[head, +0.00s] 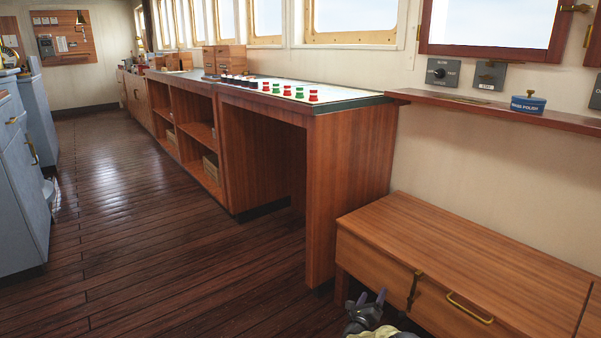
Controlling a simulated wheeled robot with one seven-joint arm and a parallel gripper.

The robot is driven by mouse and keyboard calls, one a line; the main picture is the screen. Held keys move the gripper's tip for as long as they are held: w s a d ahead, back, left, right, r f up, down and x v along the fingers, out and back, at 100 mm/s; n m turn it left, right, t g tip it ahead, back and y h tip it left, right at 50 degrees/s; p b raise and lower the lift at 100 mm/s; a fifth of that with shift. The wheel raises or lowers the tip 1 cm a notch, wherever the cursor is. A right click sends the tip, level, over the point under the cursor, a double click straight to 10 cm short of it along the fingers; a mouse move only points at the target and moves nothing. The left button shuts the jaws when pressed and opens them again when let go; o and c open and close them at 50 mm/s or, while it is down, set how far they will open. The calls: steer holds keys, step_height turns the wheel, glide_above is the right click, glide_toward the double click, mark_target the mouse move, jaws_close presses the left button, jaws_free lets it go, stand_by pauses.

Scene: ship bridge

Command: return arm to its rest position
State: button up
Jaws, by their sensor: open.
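My gripper (371,298) shows at the bottom edge of the head view, right of centre. Its two dark fingers point up and stand apart, with nothing seen between them. It is low, in front of the left part of a wooden chest (470,240) with a brass handle (468,308) and a dark latch. I cannot tell whether it touches the chest. Most of my arm is out of the picture.
A long wooden counter (345,170) runs along the windows, with red and green pieces (290,91) on top. A blue tin (528,103) stands on the wall shelf (450,104). Grey cabinets (20,180) stand at left. The plank floor (150,220) between is clear.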

steer(key=w+a+r+n+y+p, duration=0.25)
steer(key=a+r+n+y, duration=0.25)
steer(key=a+r+n, duration=0.3)
steer(key=s+a+r+n+g+y+p, duration=0.2)
steer(key=s+a+r+n+y, duration=0.15)
steer(key=r+n, duration=0.35)
steer(key=s+a+r+n+g+y+p, duration=0.25)
steer(key=a+r+n, duration=0.2)
steer(key=r, duration=0.55)
steer(key=s+d+r+n+g+p, duration=0.25)
steer(key=s+r+n, duration=0.25)
steer(key=s, duration=0.9)
steer(key=s+d+r+n+g+h+p, duration=0.15)
steer(key=s+r+n+g+p, duration=0.35)
steer(key=s, duration=0.9)
steer(key=s+d+r+n+g+p, duration=0.15)
steer(key=s+r+n, duration=0.35)
steer(key=s, duration=0.9)
step_height(320, 180, up, 39)
steer(key=m+p, duration=0.1)
steer(key=p, duration=3.5)
steer(key=shift+d+g+p, duration=0.3)
steer(key=shift+g+p, duration=0.1)
steer(key=shift+g, duration=0.05)
steer(key=shift+w+f, duration=0.1)
steer(key=shift+w, duration=0.05)
